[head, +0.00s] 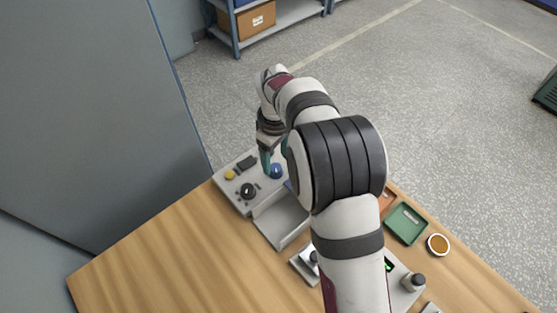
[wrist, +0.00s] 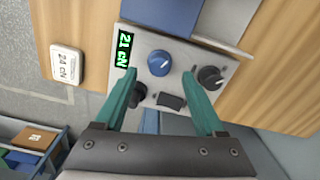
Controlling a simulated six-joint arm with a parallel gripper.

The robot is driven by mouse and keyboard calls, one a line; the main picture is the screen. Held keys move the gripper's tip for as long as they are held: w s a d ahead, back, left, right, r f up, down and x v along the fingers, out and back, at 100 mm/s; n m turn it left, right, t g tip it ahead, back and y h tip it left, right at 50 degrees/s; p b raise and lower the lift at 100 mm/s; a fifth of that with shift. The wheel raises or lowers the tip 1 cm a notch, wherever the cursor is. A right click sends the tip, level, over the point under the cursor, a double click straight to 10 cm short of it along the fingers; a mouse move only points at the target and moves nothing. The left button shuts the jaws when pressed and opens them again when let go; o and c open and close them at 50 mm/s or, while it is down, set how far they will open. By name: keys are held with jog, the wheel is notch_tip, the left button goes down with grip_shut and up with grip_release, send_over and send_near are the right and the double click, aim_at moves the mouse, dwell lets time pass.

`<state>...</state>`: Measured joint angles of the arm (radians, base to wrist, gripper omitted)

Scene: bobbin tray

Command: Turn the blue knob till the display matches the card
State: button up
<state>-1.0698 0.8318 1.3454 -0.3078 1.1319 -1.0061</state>
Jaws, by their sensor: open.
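The blue knob (wrist: 160,62) sits on a light grey panel (wrist: 185,62) in the wrist view. It also shows in the head view (head: 276,171), close to a teal fingertip. My gripper (wrist: 159,76) is open, its teal fingers on either side of the knob in the picture; nothing is held. I cannot tell whether the tips reach down to the knob's height. The display (wrist: 124,50) glows green left of the knob and seems to read 21 cN. The white card (wrist: 68,65) further left seems to read 24 cN. My arm hides the display and card in the head view.
A dark knob (wrist: 212,76), another black knob (wrist: 137,93) partly behind the left finger, and a black rocker (wrist: 170,100) crowd the panel. A yellow button (head: 230,174) is at its left. A green tray (head: 406,223) lies at the right. The table's left front (head: 190,260) is clear.

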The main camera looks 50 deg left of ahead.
aim_at(276, 168)
notch_tip(276, 168, down, 4)
jog(key=shift+f, duration=0.1)
jog(key=shift+c, duration=0.4)
grip_shut()
